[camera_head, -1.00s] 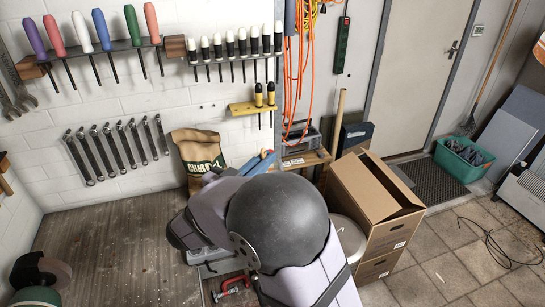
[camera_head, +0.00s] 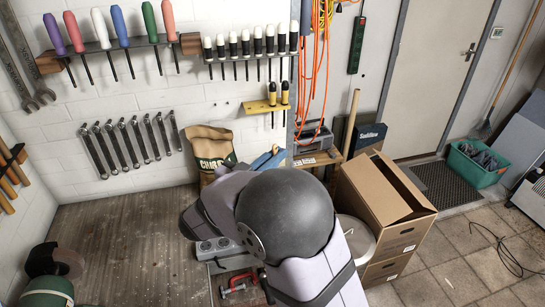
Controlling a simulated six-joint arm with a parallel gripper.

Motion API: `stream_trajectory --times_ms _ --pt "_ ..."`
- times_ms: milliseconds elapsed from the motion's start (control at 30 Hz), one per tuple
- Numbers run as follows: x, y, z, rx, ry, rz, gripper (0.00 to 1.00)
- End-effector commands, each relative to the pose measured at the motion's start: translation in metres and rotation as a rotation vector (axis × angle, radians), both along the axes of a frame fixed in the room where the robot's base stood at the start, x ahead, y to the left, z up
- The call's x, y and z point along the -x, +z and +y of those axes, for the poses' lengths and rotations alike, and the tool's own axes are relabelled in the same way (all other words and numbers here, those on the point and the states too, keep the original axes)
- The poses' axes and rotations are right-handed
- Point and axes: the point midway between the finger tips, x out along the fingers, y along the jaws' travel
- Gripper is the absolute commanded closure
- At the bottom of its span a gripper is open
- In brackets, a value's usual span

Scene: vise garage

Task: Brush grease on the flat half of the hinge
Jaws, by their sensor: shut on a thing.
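My arm fills the lower middle of the picture, with a large dark round joint and pale links. My gripper does not show, and neither does anything it may hold. I see no hinge, brush or grease in this view. They may be hidden behind my arm or outside the picture.
A wooden bench top (camera_head: 130,235) at the left is mostly clear, with a green machine (camera_head: 48,290) at its lower left corner. A red clamp (camera_head: 240,284) and a grey block with round marks (camera_head: 213,246) sit beside my arm. Cardboard boxes (camera_head: 370,205) stand right. A charcoal bag (camera_head: 211,150) is behind.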

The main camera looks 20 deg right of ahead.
Motion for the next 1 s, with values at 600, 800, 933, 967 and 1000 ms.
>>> stream_trajectory --times_ms 600,800,933,967,1000 --pt "0.0 -0.001 -0.031 -0.001 -0.001 0.002 1.0" --pt "0.001 -0.001 -0.04 0.0 -0.003 0.003 1.0" --pt "0.001 -0.001 -0.051 0.0 -0.004 0.003 1.0" --pt "0.001 -0.001 -0.053 -0.001 -0.004 0.003 1.0" --pt "0.001 -0.001 -0.057 -0.001 -0.004 0.003 1.0"
